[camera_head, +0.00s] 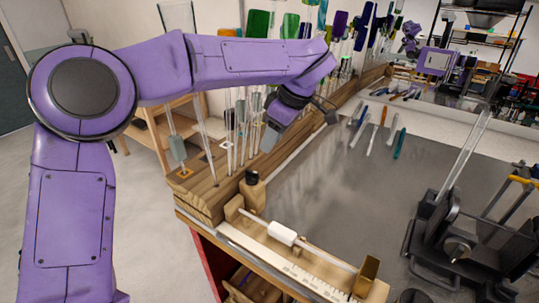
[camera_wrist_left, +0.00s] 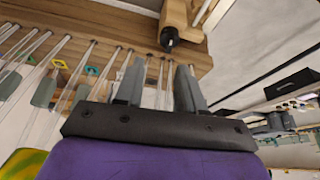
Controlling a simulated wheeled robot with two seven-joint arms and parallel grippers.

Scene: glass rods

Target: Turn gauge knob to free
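The gauge (camera_head: 300,272) lies along the bench's near edge, with a white ruled scale, a white cylinder on a thin rod and a brass-coloured end plate. A black knob (camera_head: 252,177) tops a wooden block at its left end; it also shows in the left wrist view (camera_wrist_left: 169,38). I cannot read the knob's setting. My left gripper (camera_head: 269,137) hangs above and beyond the knob, beside the rod rack. In the left wrist view its two grey fingers (camera_wrist_left: 158,72) stand apart with nothing held between them; the knob is apart from them. My right gripper is not in view.
Upright glass rods (camera_head: 231,135) stand in a wooden rack (camera_head: 205,195) close to the left gripper. Several coloured rods (camera_head: 383,130) lie on the grey bench top (camera_head: 330,195). A dark metal apparatus (camera_head: 460,245) stands at the right. The bench's middle is clear.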

